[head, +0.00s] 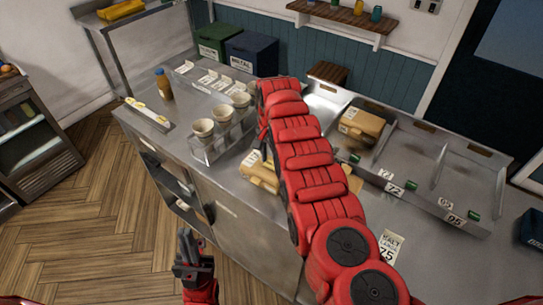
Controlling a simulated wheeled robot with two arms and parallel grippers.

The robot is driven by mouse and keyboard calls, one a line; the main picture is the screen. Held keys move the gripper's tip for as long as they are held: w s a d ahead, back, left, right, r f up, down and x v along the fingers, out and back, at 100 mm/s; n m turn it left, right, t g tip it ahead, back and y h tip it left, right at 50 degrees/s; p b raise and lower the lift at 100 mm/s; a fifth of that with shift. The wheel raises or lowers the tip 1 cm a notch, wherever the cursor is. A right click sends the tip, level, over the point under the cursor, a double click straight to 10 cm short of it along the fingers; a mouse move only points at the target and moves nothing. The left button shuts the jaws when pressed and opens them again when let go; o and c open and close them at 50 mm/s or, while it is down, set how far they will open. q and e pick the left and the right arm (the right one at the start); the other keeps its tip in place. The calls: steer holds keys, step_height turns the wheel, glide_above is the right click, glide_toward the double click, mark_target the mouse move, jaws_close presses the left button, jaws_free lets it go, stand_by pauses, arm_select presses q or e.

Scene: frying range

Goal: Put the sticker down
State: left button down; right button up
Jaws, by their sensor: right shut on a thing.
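Several white printed stickers (222,83) lie in a row on the back left of the steel counter. A larger white sticker or card (390,247) with print and a big number lies at the front right, beside my right arm. My right arm reaches across the counter; its gripper is hidden behind the arm, so what it holds does not show. My left gripper (187,255) is low in front of the counter, away from everything. Its fingers point up and no object shows in it; how far apart they are is unclear.
Paper cups (203,131) stand in a steel holder left of my right arm. A brown bottle (164,84) is behind. Tan packages lie on the counter (260,172) and in the divided steel tray (425,150). Green and blue bins (251,53) stand at the back.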

mark_target(272, 164)
steer(key=shift+f, duration=0.1)
steer(key=shift+f+b, duration=0.4)
steer(key=o, duration=1.3)
steer(key=shift+r, duration=0.1)
steer(key=shift+r+p, duration=0.2)
steer(key=shift+p, duration=0.1)
step_height(272, 164, up, 12)
steer(key=b, duration=0.1)
steer(key=shift+r, duration=0.25)
